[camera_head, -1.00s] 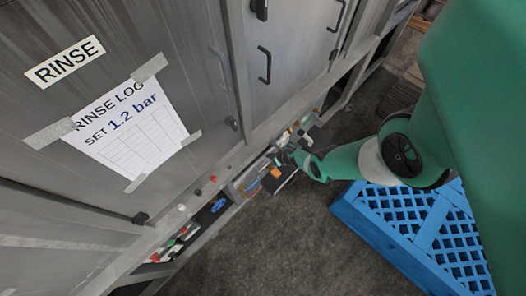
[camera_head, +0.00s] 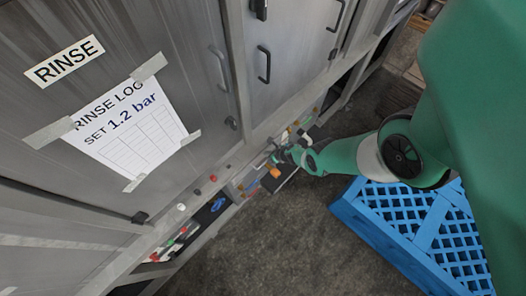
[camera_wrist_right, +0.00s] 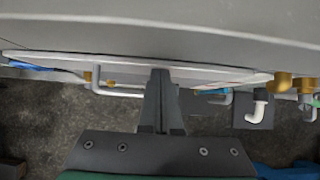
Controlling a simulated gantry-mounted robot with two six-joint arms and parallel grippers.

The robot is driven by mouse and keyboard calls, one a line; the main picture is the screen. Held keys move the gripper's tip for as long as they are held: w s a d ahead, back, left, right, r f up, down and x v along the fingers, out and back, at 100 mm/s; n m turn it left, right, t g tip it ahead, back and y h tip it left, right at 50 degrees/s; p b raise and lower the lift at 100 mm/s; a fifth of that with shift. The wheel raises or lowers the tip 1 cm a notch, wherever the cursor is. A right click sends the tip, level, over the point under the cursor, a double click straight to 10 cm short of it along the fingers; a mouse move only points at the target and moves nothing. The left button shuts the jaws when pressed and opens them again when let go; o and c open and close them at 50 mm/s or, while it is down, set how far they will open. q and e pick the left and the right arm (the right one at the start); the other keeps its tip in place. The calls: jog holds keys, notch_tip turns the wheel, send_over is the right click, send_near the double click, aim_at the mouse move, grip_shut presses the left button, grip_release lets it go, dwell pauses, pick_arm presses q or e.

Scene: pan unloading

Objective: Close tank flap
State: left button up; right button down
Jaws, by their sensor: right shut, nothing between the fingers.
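The tank flap seems to be the thin light-grey panel in the right wrist view (camera_wrist_right: 205,73), seen nearly edge-on, with a white U-shaped handle (camera_wrist_right: 108,93) on it. My right gripper (camera_wrist_right: 160,76) is shut and empty, its fingertips at the panel's lower edge and in front of the handle's middle. I cannot tell whether they touch. In the head view my right gripper (camera_head: 276,157) is small, at the low opening under the cabinet doors, and the flap is hard to make out there. My left gripper is not in view.
A blue slatted pallet (camera_head: 345,207) lies on the floor at right, near my right arm. Brass fittings (camera_wrist_right: 283,83) and a white elbow pipe (camera_wrist_right: 257,108) sit right of the fingers. Cabinet doors carry a RINSE label (camera_head: 65,61) and a log sheet (camera_head: 128,128). The floor between is clear.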

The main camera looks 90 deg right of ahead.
jog(key=p+v, duration=1.1)
jog(key=shift+r, duration=0.25)
jog(key=shift+s+a, duration=0.1)
jog(key=shift+a, duration=0.05)
